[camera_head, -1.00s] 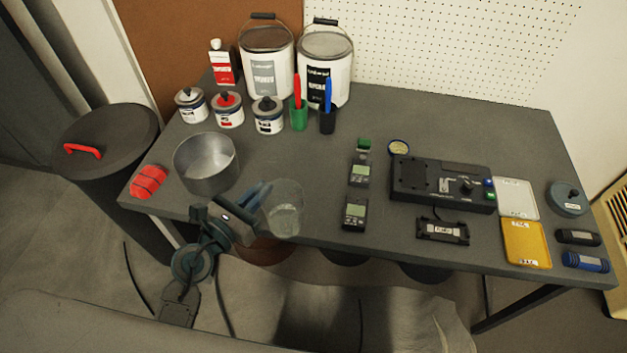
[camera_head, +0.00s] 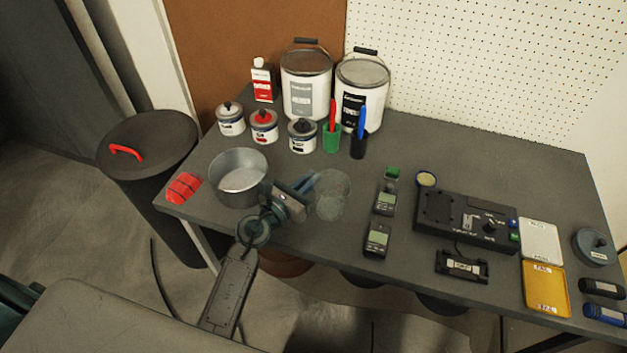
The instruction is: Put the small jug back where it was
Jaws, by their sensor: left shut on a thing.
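The small jug (camera_head: 332,196) is a clear, see-through vessel near the front edge of the table, right of the grey metal pot. My left gripper (camera_head: 314,187) comes in from the front left and is shut on the jug's left side. The jug looks upright. I cannot tell whether its base touches the table. My right gripper is not in view.
A grey metal pot (camera_head: 239,178) stands close left of my left gripper, with a red object (camera_head: 184,187) beyond it. Two handheld meters (camera_head: 377,239) lie right of the jug. Small tins (camera_head: 264,127) and pen cups (camera_head: 332,139) stand behind. Bare tabletop (camera_head: 300,237) lies in front.

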